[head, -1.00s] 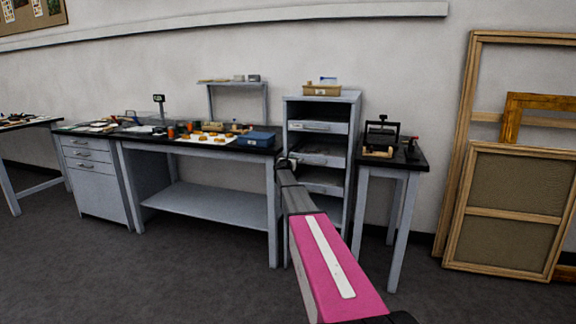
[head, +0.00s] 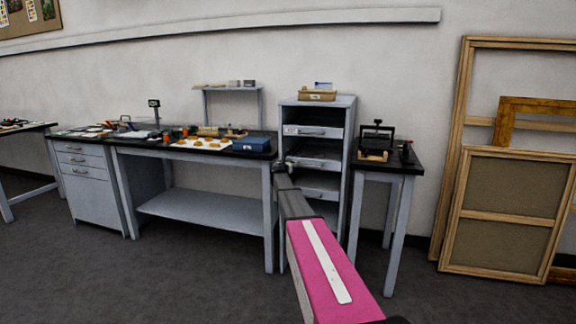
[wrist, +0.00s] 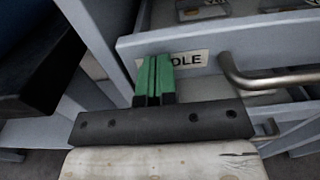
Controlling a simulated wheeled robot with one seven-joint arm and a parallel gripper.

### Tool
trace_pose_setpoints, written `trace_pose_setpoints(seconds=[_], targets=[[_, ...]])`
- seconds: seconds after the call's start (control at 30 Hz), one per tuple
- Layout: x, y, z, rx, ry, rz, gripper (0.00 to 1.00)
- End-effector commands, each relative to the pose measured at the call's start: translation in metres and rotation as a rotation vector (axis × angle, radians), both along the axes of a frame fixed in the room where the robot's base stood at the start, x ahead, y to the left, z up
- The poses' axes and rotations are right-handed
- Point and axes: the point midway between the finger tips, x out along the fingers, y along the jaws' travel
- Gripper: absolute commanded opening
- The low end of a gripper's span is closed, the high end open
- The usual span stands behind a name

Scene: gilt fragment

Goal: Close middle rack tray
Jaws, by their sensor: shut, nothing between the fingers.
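The middle rack tray (head: 318,163) is a pale grey drawer in the upright rack (head: 350,140). In the wrist view its front panel (wrist: 280,35) bears a label partly hidden by my fingers, with "DLE" readable, and a bent metal handle (wrist: 270,78) at right. The tray stands out enough for its inside and some small items to show above the front. My gripper (wrist: 154,62) has its green fingers together and empty, in front of the label, left of the handle. I cannot tell whether they touch. In the head view my gripper (head: 281,166) is at the rack's left side.
A workbench (head: 205,150) with a blue box (head: 252,144) stands left of the rack. A small table (head: 400,168) with a black press (head: 377,138) stands right of it. Wooden frames (head: 505,210) lean at far right. The floor in front is clear.

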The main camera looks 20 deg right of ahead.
Motion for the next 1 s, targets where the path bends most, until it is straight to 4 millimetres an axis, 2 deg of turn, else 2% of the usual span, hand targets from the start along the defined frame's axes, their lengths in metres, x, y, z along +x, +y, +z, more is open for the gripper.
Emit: trace_pose_setpoints(seconds=[0.17, 0.6, 0.77, 0.87, 1.0], targets=[[-0.019, 0.014, 0.001, -0.001, -0.001, 0.001, 0.00], [-0.097, 0.065, 0.000, 0.000, 0.000, 0.000, 0.00], [-0.112, 0.077, 0.000, 0.003, -0.001, 0.000, 0.00], [-0.124, 0.080, -0.005, 0.047, -0.013, -0.014, 0.00], [-0.159, 0.080, -0.026, 0.238, -0.069, -0.079, 0.00]])
